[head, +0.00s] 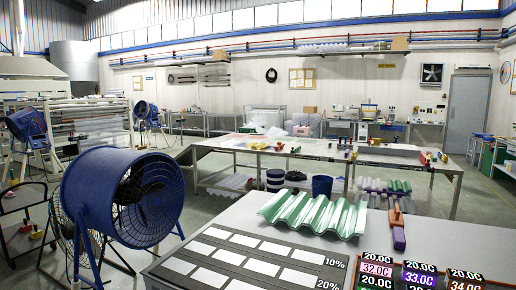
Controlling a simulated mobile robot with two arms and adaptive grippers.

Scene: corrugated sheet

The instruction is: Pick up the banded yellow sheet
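I cannot make out a banded yellow sheet in the head view. A green corrugated sheet (312,213) lies on the near grey table (240,215), toward its far side. It has wavy ridges and pale, shiny highlights. Neither of my grippers shows in this view.
A purple and orange tool (398,232) lies right of the green sheet. A dark panel with white rectangles (250,262) and temperature labels (420,275) are at the near edge. A large blue fan (122,198) stands at left. Long worktables (310,152) stand behind.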

